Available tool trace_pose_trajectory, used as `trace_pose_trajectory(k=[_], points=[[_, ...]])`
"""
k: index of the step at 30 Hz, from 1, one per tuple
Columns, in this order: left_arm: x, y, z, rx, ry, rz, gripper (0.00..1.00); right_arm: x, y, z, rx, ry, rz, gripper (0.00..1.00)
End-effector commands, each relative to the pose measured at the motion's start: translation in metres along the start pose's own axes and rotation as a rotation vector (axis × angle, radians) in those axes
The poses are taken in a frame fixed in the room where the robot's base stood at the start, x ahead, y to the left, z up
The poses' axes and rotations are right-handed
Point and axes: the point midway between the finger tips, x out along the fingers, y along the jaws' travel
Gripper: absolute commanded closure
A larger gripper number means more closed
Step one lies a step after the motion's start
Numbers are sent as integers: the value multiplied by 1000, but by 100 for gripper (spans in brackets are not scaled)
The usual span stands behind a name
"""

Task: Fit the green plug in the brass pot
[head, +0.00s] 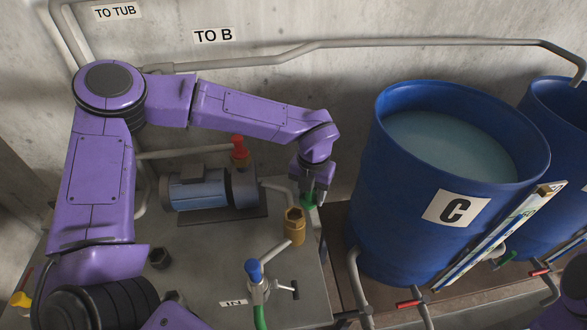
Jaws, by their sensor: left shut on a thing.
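My left gripper (314,193) points down at the right edge of the grey bench and is shut on the green plug (307,201). Only a small part of the plug shows between and below the fingers. The brass pot (294,226) stands just in front of and to the left of the plug, with its dark open top facing up. The plug appears apart from the pot, behind its rim; its exact height is hard to tell. My right gripper is out of view.
A blue pump (200,190) and a red-topped fitting (239,148) are behind and left of the pot. A blue-topped valve (254,271) with a green hose stands in front. A large blue drum marked C (385,215) rises to the right.

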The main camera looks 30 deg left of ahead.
Motion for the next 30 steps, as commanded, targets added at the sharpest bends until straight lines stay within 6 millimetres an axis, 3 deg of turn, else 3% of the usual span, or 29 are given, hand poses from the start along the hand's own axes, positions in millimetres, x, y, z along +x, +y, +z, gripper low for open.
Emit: trace_pose_trajectory(k=[1,6,12,20,30], points=[[-12,7,0,-169,2,-2,80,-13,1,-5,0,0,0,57],[-26,27,-3,-789,10,-4,80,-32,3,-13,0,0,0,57],[-32,40,-6,-1237,18,-4,80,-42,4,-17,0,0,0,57],[-19,42,-7,-1335,20,-3,80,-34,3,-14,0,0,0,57],[28,41,-7,-1333,19,-2,80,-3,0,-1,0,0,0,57]])
